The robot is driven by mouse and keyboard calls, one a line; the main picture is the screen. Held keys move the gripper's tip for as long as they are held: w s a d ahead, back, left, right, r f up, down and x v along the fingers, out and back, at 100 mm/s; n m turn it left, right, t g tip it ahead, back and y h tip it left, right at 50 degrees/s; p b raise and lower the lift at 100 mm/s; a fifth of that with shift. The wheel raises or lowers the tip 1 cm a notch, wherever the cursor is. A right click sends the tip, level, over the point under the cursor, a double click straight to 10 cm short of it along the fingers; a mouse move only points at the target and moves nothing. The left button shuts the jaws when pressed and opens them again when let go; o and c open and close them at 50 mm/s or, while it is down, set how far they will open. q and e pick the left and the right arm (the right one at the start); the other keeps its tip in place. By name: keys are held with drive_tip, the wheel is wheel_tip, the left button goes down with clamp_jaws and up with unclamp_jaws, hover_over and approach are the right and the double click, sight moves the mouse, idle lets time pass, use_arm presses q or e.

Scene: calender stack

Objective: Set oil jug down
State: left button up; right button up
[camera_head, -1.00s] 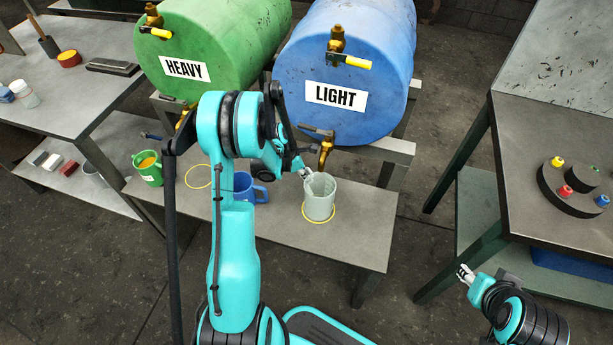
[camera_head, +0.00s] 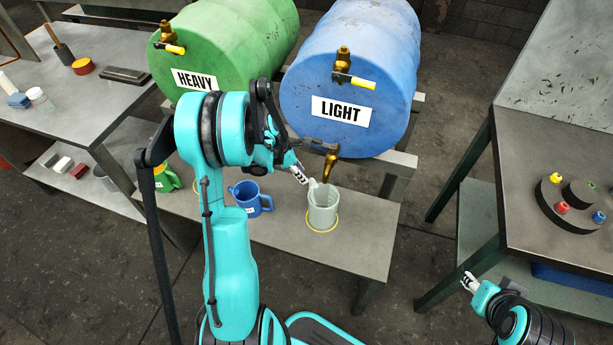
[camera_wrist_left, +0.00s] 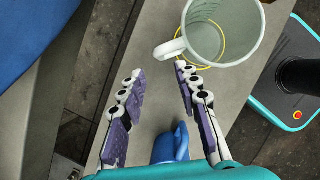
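The pale grey-green oil jug (camera_head: 323,211) stands upright on the bench inside a yellow ring (camera_head: 322,229), below the brass spout of the LIGHT barrel. In the left wrist view the jug (camera_wrist_left: 222,35) appears at the top, its handle toward the gripper. My left gripper (camera_head: 301,174) is just left of the jug. The left wrist view shows its fingers (camera_wrist_left: 160,69) apart and empty, with the handle just beyond the tips. My right gripper (camera_head: 467,281) is at the lower right, far from the jug; its fingers are too small to judge.
A blue jug (camera_head: 250,198) stands left of the oil jug on the same bench (camera_head: 363,219). The blue LIGHT barrel (camera_head: 350,70) and green HEAVY barrel (camera_head: 222,45) are above. The bench right of the jug is clear.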

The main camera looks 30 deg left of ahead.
use_arm(q)
drive_tip(key=s+d+r+m+y, duration=0.1)
drive_tip(key=s+d+r+m, duration=0.2)
drive_tip(key=d+r+m, duration=0.3)
drive_tip(key=s+d+r+m+y, duration=0.15)
drive_tip(key=d+r+m, duration=0.3)
drive_tip(key=r, duration=0.45)
drive_tip(key=s+d+r+m+t, duration=0.3)
drive_tip(key=s+d+m, duration=0.6)
drive_tip(key=m, duration=0.8)
drive_tip(key=s+r, duration=0.1)
drive_tip(key=s, duration=0.2)
drive_tip(key=shift+s+r+t, duration=0.15)
drive_tip(key=shift+r+t, duration=0.05)
drive_tip(key=shift+t, duration=0.2)
